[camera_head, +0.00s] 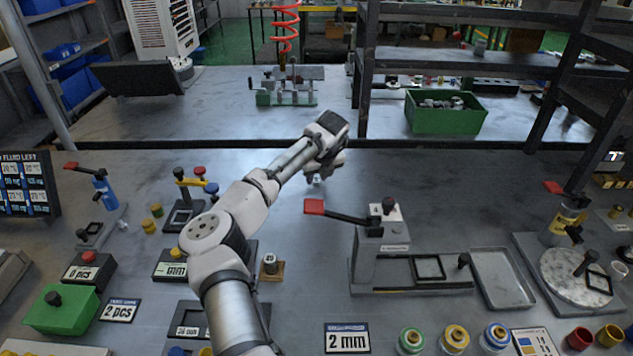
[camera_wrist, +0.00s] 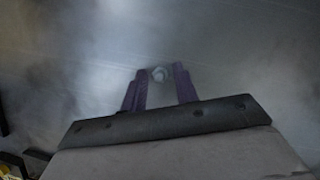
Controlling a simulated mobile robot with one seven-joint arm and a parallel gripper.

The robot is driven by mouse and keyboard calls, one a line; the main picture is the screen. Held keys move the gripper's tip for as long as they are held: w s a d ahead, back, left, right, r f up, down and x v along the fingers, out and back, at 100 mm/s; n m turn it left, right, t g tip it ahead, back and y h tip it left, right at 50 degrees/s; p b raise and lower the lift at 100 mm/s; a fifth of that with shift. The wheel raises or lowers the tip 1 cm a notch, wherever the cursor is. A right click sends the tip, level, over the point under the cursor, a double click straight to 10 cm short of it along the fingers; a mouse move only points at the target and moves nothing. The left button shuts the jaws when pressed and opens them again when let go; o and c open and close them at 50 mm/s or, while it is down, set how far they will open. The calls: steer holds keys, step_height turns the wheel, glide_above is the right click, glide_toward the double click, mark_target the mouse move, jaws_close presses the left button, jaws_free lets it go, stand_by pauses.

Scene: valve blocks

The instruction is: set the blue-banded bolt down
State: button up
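My gripper (camera_head: 314,177) reaches over the clear middle of the workbench, pointing down. In the wrist view its two purple fingers (camera_wrist: 160,76) stand apart, with a small pale metal bolt (camera_wrist: 160,74) between their tips. The bolt also shows as a small bright spot under my gripper in the head view (camera_head: 317,180). I cannot tell whether the fingers press on the bolt or whether it touches the bench (camera_head: 440,180). Its blue band cannot be made out.
A press with a red-ended lever (camera_head: 380,240) stands front right of my gripper, beside an empty grey tray (camera_head: 502,279). A yellow-and-blue-handled valve fixture (camera_head: 187,205) is at left. A green bin (camera_head: 445,118) sits farther back. Bench around my gripper is free.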

jaws_close()
steer(key=shift+r, duration=0.1)
